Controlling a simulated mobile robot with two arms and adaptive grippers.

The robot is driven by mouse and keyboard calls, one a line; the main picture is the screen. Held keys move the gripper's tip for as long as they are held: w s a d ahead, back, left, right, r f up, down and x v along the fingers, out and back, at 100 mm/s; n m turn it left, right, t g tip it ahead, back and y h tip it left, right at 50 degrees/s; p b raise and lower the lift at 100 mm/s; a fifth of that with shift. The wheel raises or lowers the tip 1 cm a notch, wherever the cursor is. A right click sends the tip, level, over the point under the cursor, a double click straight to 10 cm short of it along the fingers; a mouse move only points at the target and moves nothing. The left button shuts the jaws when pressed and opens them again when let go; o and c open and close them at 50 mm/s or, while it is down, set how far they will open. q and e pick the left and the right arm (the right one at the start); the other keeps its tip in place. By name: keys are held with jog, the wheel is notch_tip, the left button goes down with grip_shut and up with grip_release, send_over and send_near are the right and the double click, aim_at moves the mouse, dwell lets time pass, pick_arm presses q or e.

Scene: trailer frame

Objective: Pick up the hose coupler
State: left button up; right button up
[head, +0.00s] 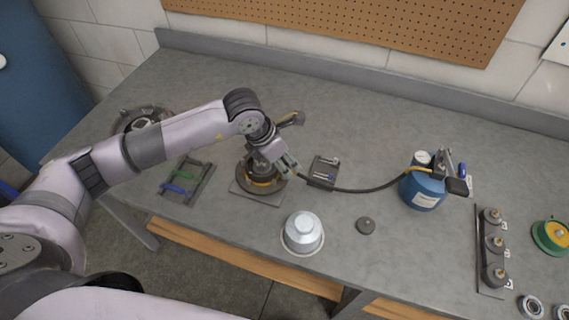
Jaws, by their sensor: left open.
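A black hose (357,190) runs left from a blue canister (423,190) across the bench. Its left end comes close to my left gripper (289,165), where the hose coupler would be too small and too covered to make out clearly. My left gripper is open, above a round dark device with a yellow ring (262,187) on a square plate. The arm and gripper hide part of this device. I cannot tell whether the fingers touch the hose end. My right gripper is not in view.
A small dark tray (323,171) lies just right of the gripper. A silver pot (303,232) stands near the front edge, with a dark disc (366,225) beside it. A rack with blue and green bars (186,181) lies left. Several weight-like parts stand right. The back right is clear.

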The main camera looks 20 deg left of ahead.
pick_arm(q)
jog(key=shift+w+d+f, duration=0.1)
jog(key=shift+d+f, duration=0.05)
jog(key=shift+f, duration=0.25)
jog(key=shift+c, duration=0.3)
grip_shut()
